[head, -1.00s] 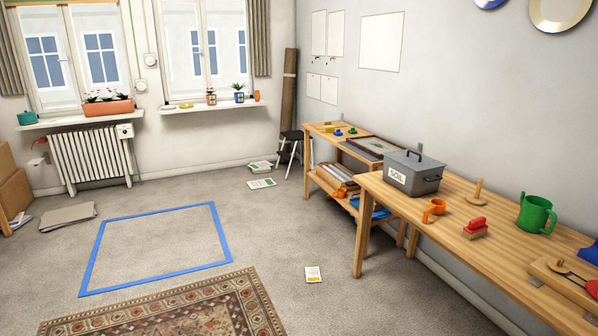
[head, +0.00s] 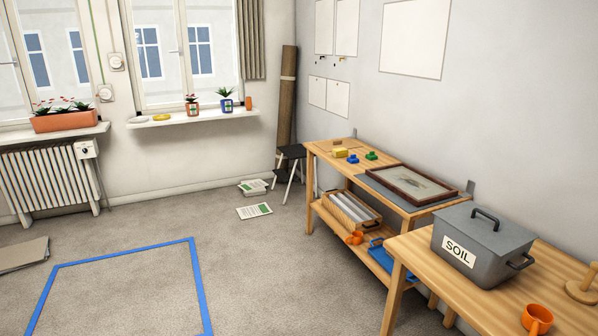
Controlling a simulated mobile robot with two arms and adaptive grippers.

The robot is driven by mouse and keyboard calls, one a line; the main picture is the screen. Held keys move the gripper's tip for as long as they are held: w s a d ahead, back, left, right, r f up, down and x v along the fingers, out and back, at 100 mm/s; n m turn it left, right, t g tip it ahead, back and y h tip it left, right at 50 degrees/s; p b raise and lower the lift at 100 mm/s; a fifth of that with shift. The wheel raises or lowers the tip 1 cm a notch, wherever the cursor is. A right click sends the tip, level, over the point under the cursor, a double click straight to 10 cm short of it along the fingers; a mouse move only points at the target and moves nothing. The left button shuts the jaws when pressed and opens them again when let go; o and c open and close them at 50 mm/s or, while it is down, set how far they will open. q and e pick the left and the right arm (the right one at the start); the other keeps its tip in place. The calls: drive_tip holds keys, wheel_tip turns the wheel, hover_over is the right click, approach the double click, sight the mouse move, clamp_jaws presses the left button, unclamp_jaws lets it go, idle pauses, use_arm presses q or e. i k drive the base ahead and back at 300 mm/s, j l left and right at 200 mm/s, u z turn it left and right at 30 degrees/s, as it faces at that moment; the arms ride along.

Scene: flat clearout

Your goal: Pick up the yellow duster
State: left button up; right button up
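Two small yellow things are in the head view, and I cannot tell for sure which one is the duster. One is a flat, rounded yellow thing (head: 162,117) on the right windowsill, beside a pale flat thing (head: 138,119). The other is a yellow block-like thing (head: 340,153) at the back left of the far wooden table (head: 325,155), next to a blue piece (head: 352,158) and a green piece (head: 371,155). Neither of my grippers is in view.
The near wooden table (head: 415,250) holds a grey soil box (head: 485,262) and an orange mug (head: 537,318). A black stool (head: 291,153) stands by the corner. Papers (head: 254,211) lie on the floor. The carpet between the blue taped outline (head: 125,252) and the tables is clear.

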sight(341, 152)
drive_tip(key=i, duration=2.1)
drive_tip(key=i+j+z, duration=0.1)
drive_tip(key=i, duration=1)
drive_tip(key=i+j, duration=0.1)
drive_tip(key=i, duration=0.95)
